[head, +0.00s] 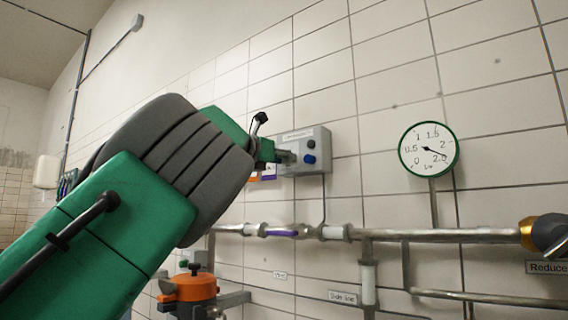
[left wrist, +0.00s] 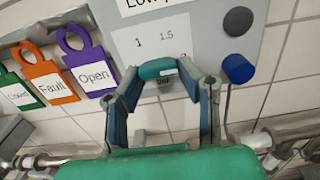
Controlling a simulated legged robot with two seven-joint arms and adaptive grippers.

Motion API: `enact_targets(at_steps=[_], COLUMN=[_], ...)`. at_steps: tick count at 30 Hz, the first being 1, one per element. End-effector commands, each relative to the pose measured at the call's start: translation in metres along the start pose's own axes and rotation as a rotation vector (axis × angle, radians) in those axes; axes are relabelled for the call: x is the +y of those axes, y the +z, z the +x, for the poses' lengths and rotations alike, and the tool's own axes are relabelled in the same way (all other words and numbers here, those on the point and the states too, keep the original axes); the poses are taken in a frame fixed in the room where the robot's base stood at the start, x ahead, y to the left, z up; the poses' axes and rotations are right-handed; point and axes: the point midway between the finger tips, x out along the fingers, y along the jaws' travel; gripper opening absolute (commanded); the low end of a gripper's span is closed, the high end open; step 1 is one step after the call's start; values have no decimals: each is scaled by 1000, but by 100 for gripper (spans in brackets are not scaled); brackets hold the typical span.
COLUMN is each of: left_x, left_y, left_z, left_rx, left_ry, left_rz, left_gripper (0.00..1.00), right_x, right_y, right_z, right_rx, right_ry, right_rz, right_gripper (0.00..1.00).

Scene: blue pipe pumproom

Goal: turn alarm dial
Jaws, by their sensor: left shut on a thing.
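The alarm box (head: 315,139) is a grey panel on the tiled wall; its face (left wrist: 205,40) also shows in the left wrist view, with the marks 1 and 1.5. The alarm dial (left wrist: 158,68) is a small teal knob on the lower face, below those marks. My left gripper (left wrist: 162,82) is shut on the dial, one finger on each side. In the head view my left gripper (head: 284,156) reaches the box's left part, and its arm hides the dial. Which mark the dial points to, I cannot tell.
A blue knob (left wrist: 238,68) and a dark button (left wrist: 238,20) sit right of the dial. Orange (left wrist: 47,75) and purple (left wrist: 90,68) tags hang to the left. A round gauge (head: 428,149) stands right of the box. Pipes (head: 450,236) run below.

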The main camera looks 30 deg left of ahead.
Motion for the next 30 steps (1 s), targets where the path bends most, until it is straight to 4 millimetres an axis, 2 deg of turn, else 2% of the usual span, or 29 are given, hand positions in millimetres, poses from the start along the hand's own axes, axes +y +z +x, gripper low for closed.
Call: enact_targets(at_steps=[1,11,12,13,14,24,30], left_x=[0,0,0,0,0,0,0], left_y=[-5,-3,-3,-3,-3,0,2], left_z=[1,1,1,1,1,-2,-25], left_rx=[9,7,7,6,6,0,-1], left_ry=[-1,-1,-1,-1,-1,0,2], left_rz=[4,6,6,6,6,6,4], left_gripper=[3,3,38,49,52,52,52], right_x=[0,0,0,0,0,0,0], right_y=[0,0,0,0,0,2,2], right_z=[1,0,0,0,0,0,0], right_rx=[0,0,0,0,0,2,3], right_ry=[0,0,0,0,0,0,0], right_rz=[0,0,0,0,0,0,0], right_gripper=[40,40,40,40,40,40,40])
